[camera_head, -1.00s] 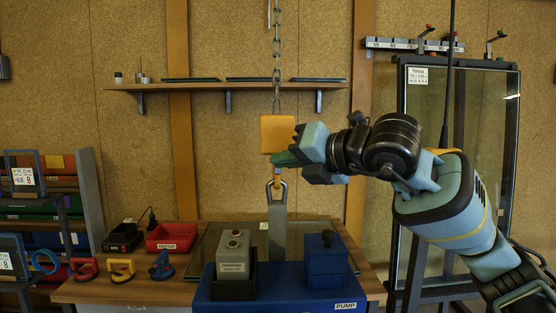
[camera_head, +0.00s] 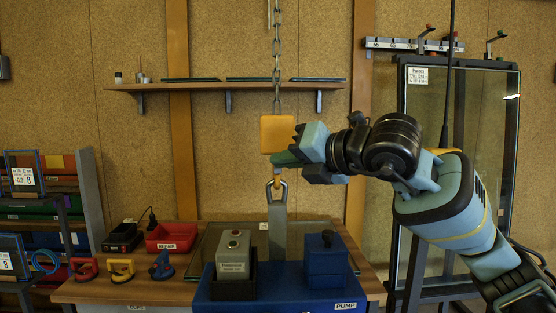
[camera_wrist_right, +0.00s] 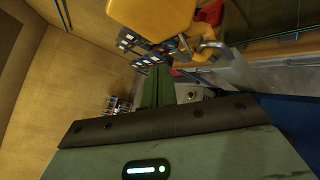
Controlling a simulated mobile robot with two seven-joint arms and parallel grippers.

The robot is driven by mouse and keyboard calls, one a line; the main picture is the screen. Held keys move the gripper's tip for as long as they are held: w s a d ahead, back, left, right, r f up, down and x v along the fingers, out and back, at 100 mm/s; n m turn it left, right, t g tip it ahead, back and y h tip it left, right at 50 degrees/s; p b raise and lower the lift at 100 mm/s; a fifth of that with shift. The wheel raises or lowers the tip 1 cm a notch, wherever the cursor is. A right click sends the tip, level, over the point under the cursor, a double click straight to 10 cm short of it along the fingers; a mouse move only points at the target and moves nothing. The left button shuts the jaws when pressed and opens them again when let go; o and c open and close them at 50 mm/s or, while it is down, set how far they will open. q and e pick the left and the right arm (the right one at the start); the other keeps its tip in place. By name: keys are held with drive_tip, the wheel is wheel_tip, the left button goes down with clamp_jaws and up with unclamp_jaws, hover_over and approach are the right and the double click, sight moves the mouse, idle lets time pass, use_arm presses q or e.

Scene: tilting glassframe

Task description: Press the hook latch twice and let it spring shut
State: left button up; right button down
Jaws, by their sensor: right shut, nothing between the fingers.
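A yellow hook block (camera_head: 278,134) hangs on a chain in the head view. Its hook (camera_head: 279,182) hangs below it, at the ring on top of a grey upright piece (camera_head: 278,225). My right gripper (camera_head: 284,158) is shut and empty, with its green fingertips just below the block, in front of the hook's upper part. The latch itself is too small and covered to make out. In the right wrist view the shut green fingers (camera_wrist_right: 157,86) point toward the hook (camera_wrist_right: 208,48), below the yellow block (camera_wrist_right: 155,15). Contact cannot be told. My left gripper is not in view.
A blue pump unit (camera_head: 274,292) with a grey button box (camera_head: 233,256) stands below the hook. A wooden bench (camera_head: 90,291) holds a red tray (camera_head: 173,237) and suction handles. A glass pane in a dark frame (camera_head: 403,170) stands at right, behind my arm.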

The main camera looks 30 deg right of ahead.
drive_tip(key=shift+w, duration=0.1)
drive_tip(key=shift+w+d, duration=0.2)
drive_tip(key=shift+w, duration=0.05)
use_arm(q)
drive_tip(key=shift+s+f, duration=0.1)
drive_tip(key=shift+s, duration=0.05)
use_arm(e)
drive_tip(key=shift+w+d, duration=0.25)
drive_tip(key=shift+w, duration=0.1)
idle(1.1)
drive_tip(key=shift+s+a+f, duration=0.1)
drive_tip(key=shift+s+a, duration=0.05)
drive_tip(key=shift+s, duration=0.05)
drive_tip(key=shift+s+a, duration=0.2)
drive_tip(key=shift+s, duration=0.25)
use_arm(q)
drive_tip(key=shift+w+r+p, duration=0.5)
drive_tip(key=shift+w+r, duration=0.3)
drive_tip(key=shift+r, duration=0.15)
use_arm(e)
drive_tip(key=s+a, duration=0.1)
drive_tip(key=s, duration=0.1)
drive_tip(key=s+a, duration=0.1)
drive_tip(key=s, duration=0.1)
drive_tip(key=shift+s+a+r, duration=0.1)
drive_tip(key=shift+a+r, duration=0.25)
